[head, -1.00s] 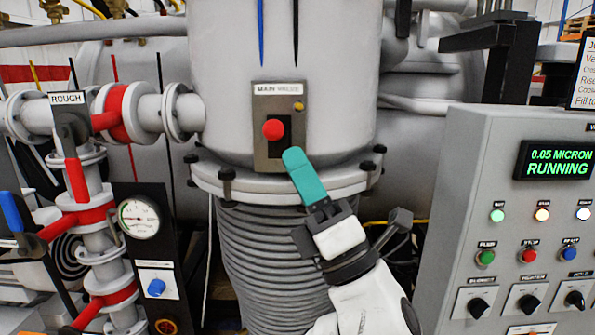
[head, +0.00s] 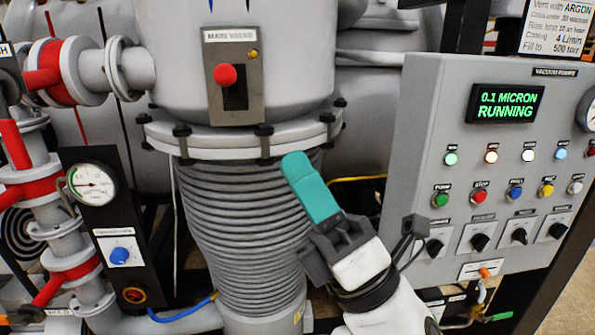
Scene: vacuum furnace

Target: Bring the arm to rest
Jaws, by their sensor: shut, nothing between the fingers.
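My gripper (head: 299,170) is in the head view, right of centre. Its teal fingers are together and hold nothing. They point up and to the left, in front of the right side of the grey ribbed bellows (head: 235,225). The fingertips show just below the flange under the main valve housing. My white arm comes in from the bottom right. I cannot tell how far the fingertips are from the bellows; no contact shows.
The main valve plate (head: 233,90) with its red knob is up and left of my gripper. A pump control panel (head: 420,110) reading "0.1 MICRON RUNNING" stands at right. A black gauge panel (head: 105,240) and red-banded pipes are at left.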

